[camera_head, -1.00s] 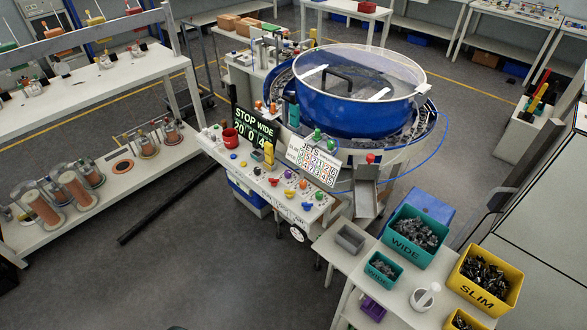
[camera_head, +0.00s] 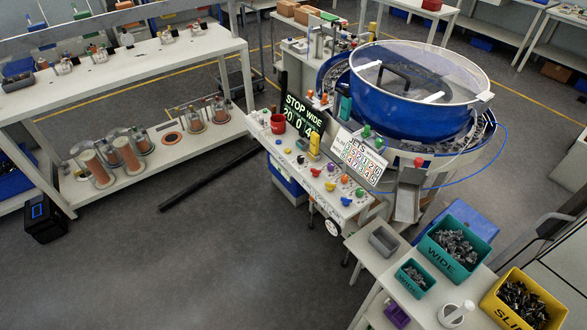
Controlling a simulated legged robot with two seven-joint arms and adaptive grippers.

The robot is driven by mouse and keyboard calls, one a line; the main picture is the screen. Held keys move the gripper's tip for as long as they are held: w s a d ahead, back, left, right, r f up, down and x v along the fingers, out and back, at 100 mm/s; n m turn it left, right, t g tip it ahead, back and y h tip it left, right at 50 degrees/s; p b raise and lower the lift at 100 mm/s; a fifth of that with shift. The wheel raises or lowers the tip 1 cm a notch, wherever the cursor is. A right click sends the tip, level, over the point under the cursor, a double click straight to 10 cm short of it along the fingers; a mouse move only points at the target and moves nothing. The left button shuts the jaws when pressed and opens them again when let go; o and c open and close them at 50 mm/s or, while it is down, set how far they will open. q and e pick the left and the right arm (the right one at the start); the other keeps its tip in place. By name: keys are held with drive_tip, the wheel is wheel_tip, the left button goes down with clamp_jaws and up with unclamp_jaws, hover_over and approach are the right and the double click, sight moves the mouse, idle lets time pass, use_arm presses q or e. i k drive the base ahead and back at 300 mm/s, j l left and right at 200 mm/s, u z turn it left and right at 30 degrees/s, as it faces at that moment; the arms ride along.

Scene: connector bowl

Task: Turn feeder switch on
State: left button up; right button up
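The blue feeder bowl (camera_head: 412,95) with a clear lid stands at the upper right. In front of it is a white control panel (camera_head: 325,178) with several coloured knobs and switches; which one is the feeder switch I cannot tell at this size. A black display (camera_head: 300,117) reads "STOP WIDE" with digits below. A white JETS board (camera_head: 359,156) with number rows stands beside it. A red mug-like item (camera_head: 278,123) sits at the panel's left end. Neither of my grippers shows in the view.
Open grey floor (camera_head: 220,255) lies in front of the panel. A side table at the lower right holds green WIDE bins (camera_head: 451,247) and a yellow SLIM bin (camera_head: 522,299). A white shelf with spools (camera_head: 103,168) stands left. A black bar (camera_head: 208,181) lies on the floor.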

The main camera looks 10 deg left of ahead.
sight(316, 171)
drive_tip(key=z, duration=0.6)
drive_tip(key=i+j+z, duration=0.15)
drive_tip(key=j+z, duration=0.35)
drive_tip(key=i+j+z, duration=0.1)
drive_tip(key=j+z, duration=0.85)
